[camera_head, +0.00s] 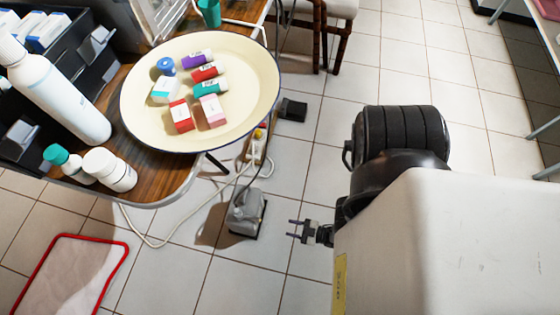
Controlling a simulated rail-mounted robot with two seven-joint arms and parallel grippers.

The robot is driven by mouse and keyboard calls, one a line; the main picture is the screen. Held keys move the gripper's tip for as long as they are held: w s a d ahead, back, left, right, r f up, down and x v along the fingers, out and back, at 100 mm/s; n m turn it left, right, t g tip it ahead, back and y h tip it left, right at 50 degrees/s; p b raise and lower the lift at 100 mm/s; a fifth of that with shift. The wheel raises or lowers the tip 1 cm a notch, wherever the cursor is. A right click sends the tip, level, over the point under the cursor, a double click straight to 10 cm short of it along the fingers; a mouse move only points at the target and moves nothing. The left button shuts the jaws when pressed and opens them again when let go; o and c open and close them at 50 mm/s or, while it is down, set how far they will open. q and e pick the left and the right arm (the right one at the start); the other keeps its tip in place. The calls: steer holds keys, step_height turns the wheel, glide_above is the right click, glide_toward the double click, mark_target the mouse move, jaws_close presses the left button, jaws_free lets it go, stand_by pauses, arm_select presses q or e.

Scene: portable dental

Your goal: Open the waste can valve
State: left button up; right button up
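I cannot make out a waste can or its valve in the head view. My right gripper (294,230) shows at the lower middle, beyond the large white and black arm parts that cover the right side. Its two dark fingers point left, stand apart and hold nothing. It appears above the tiled floor, just right of a grey device (246,210). What lies behind the white arm part is hidden. My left gripper is not in view.
A wooden table (150,188) at upper left bears a cream tray (262,75) with small boxes, a large white bottle (62,100) and a small white bottle (112,171). Cables and a power strip (256,150) lie below. A red-edged mat (72,280) is at lower left.

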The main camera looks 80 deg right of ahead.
steer(key=shift+s+a, duration=0.1)
steer(key=shift+s, duration=0.5)
stand_by(0.4)
steer(key=shift+r, duration=0.1)
